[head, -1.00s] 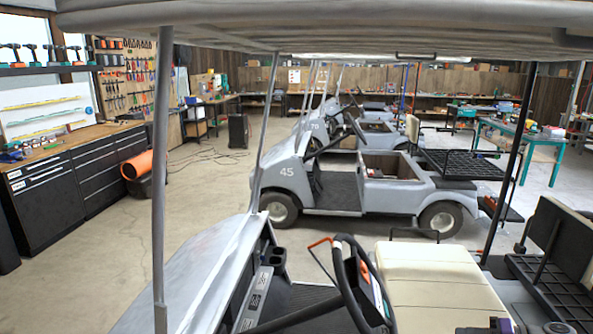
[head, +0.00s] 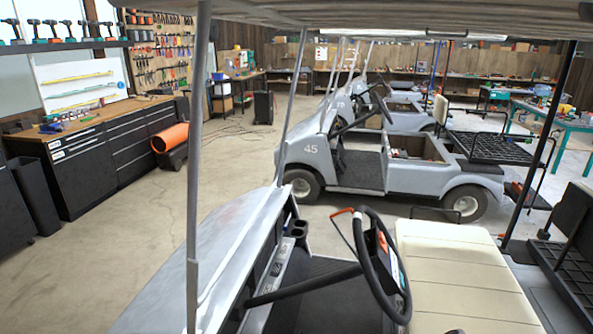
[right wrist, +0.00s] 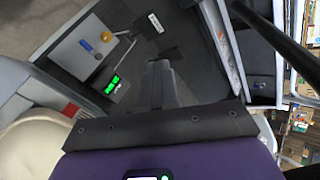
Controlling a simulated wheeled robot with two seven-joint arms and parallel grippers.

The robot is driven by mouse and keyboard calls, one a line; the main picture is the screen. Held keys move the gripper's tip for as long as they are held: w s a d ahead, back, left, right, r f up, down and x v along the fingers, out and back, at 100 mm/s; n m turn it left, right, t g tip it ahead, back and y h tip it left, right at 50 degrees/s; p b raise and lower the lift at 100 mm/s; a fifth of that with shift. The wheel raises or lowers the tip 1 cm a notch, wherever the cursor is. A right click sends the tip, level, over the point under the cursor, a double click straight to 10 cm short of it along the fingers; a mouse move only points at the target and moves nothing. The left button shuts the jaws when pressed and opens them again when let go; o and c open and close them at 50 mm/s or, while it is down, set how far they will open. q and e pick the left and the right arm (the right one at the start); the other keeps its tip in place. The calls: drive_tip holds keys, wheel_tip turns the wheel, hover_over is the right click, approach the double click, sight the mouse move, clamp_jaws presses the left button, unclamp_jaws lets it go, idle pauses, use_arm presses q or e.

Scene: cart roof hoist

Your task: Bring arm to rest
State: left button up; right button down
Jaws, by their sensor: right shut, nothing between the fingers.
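My right gripper (right wrist: 160,75) shows in the right wrist view, its dark fingers shut and empty, beyond a dark bracket and a purple wrist part. It points down over the dark footwell of a golf cart. In the head view neither gripper can be made out. The near cart has a black steering wheel (head: 383,262), a cream seat (head: 465,275) and a roof (head: 400,16) on thin posts. The seat also shows at the left of the right wrist view (right wrist: 30,145).
A box with a lit green display (right wrist: 112,84) lies left of the fingers. A dark bar crosses the upper right of the wrist view. A grey roof post (head: 196,180) stands left. Cart 45 (head: 310,150) is beyond. Open floor (head: 120,240) lies between the carts and the black cabinets (head: 85,170).

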drive_tip(key=s+a+f+g+h, duration=0.2)
drive_tip(key=s+a+f, duration=0.4)
drive_tip(key=a, duration=0.2)
drive_tip(key=s+a+f+n+h, duration=0.1)
drive_tip(key=s+a, duration=0.4)
drive_tip(key=s, duration=0.6)
drive_tip(key=s+a+f+n+h, duration=0.1)
drive_tip(key=s+a+n, duration=0.3)
drive_tip(key=s, duration=0.7)
drive_tip(key=shift+a+f+g+h, duration=0.15)
drive_tip(key=shift+a+g+h, duration=0.25)
drive_tip(key=shift+a, duration=0.65)
